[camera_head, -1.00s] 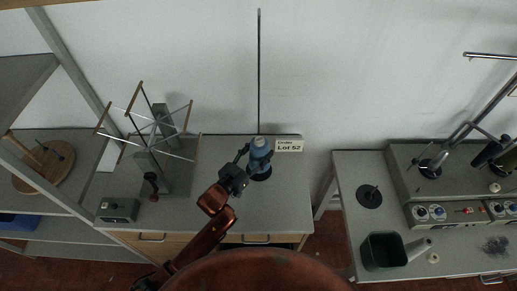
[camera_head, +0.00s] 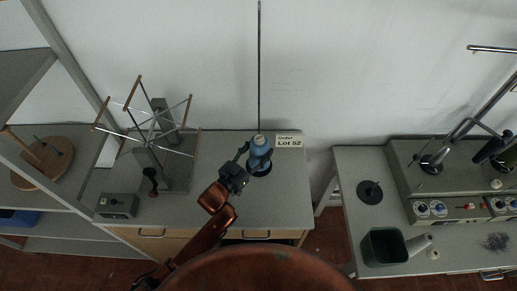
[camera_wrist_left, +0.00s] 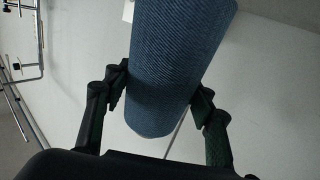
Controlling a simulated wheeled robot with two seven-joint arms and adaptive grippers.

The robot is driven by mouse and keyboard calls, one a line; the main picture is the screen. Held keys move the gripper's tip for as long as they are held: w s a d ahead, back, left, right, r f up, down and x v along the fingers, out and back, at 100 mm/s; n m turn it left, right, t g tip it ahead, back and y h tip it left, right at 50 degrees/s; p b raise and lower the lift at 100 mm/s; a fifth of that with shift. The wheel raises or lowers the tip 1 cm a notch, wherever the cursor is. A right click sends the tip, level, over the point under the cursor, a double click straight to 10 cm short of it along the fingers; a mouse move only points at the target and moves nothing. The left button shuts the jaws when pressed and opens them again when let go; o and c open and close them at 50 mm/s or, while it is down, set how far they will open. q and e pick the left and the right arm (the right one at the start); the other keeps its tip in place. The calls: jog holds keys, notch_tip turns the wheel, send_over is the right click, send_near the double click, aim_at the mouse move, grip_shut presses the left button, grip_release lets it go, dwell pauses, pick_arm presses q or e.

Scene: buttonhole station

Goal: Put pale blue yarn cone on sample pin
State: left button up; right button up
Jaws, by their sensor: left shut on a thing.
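The pale blue yarn cone (camera_head: 259,152) is at the back of the middle table, above or on a dark round base (camera_head: 262,170); I cannot tell whether they touch. My left gripper (camera_head: 243,166) is shut on the cone from its left and front side. In the left wrist view the cone (camera_wrist_left: 172,60) fills the upper middle, with a finger of my left gripper (camera_wrist_left: 160,95) on each side. A thin rod (camera_wrist_left: 178,132) shows past its lower end. I cannot tell which pin is the sample pin. My right gripper is not in view.
A sign reading Lot 52 (camera_head: 289,141) stands beside the cone. A spoked yarn winder (camera_head: 155,135) and a grey box (camera_head: 117,206) are at left. The right table has a dark disc with a pin (camera_head: 369,192), a green bin (camera_head: 384,247) and a machine (camera_head: 450,208).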

pick_arm(q)
jog(key=shift+f, duration=0.2)
jog(key=o, duration=1.4)
jog(key=shift+f, duration=0.1)
jog(key=v, duration=1.2)
